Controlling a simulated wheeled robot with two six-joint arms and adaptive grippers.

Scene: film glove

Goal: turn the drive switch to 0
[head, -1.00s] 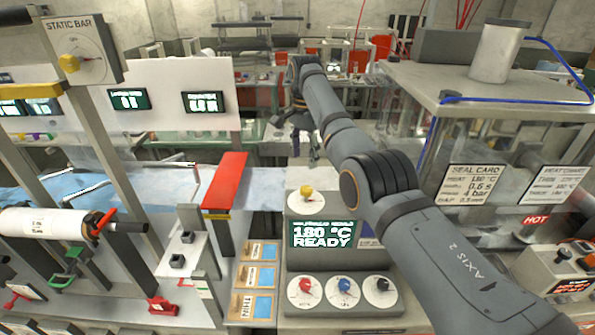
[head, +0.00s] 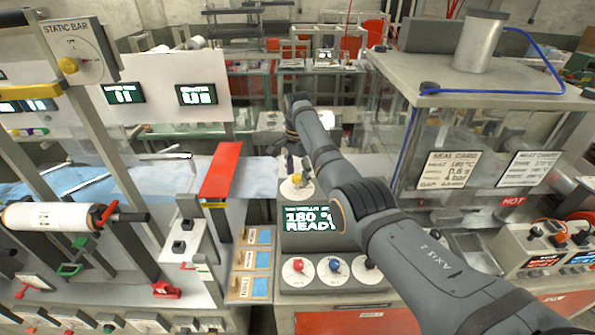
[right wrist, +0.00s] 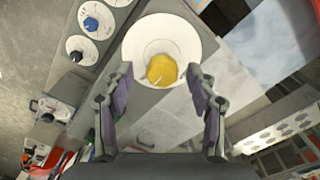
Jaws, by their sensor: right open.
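A yellow knob (head: 296,180) sits on a round white dial on top of the grey console. I cannot read a label naming it as the drive switch. My right gripper (head: 294,160) is just above and behind it in the head view. In the right wrist view the yellow knob (right wrist: 162,70) sits on the white dial (right wrist: 150,42), with a pale pointer mark toward its lower left. My open right gripper (right wrist: 160,82) has one finger on each side of the knob, apart from it. My left gripper is not in view.
Below the green screen (head: 307,218), the console carries a red knob (head: 298,266), a blue knob (head: 334,266) and a dark knob partly behind my right arm. A red bar (head: 221,170) stands to the left. A glass-sided cabinet (head: 455,85) stands to the right.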

